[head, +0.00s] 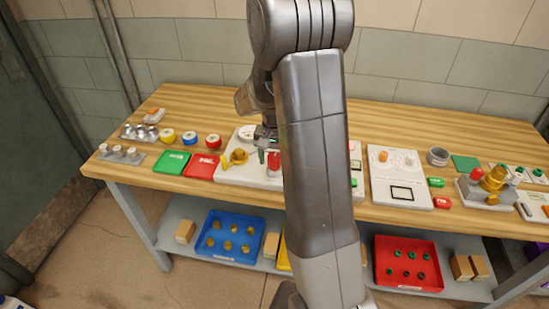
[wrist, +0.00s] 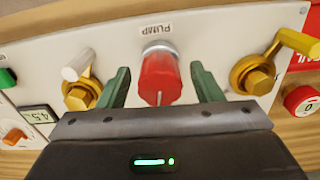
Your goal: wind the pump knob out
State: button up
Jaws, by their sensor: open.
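The pump knob (wrist: 160,77) is red with a metal collar, on a pale panel (wrist: 108,42) below the label "PUMP" in the wrist view. My gripper (wrist: 161,84) is open, with one green finger on each side of the knob and a gap on both sides. In the head view the red knob (head: 274,161) stands on the panel on the bench, just right of my gripper (head: 262,152). My arm hides part of the panel in the head view.
Brass valves flank the knob: one at left (wrist: 80,93) with a pale lever, one at right (wrist: 256,77) with a yellow lever. A small display (wrist: 38,115) is at left. Green (head: 171,162) and red (head: 201,165) mats lie left of the panel.

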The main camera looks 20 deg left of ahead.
jog(key=shift+c, duration=0.4)
jog(key=c, duration=0.9)
jog(key=shift+n+b, duration=0.35)
jog(key=shift+n, duration=0.85)
jog(key=o, duration=1)
notch_tip(320, 180, up, 14)
jog(key=shift+f+b, duration=0.1)
jog(key=shift+b, duration=0.35)
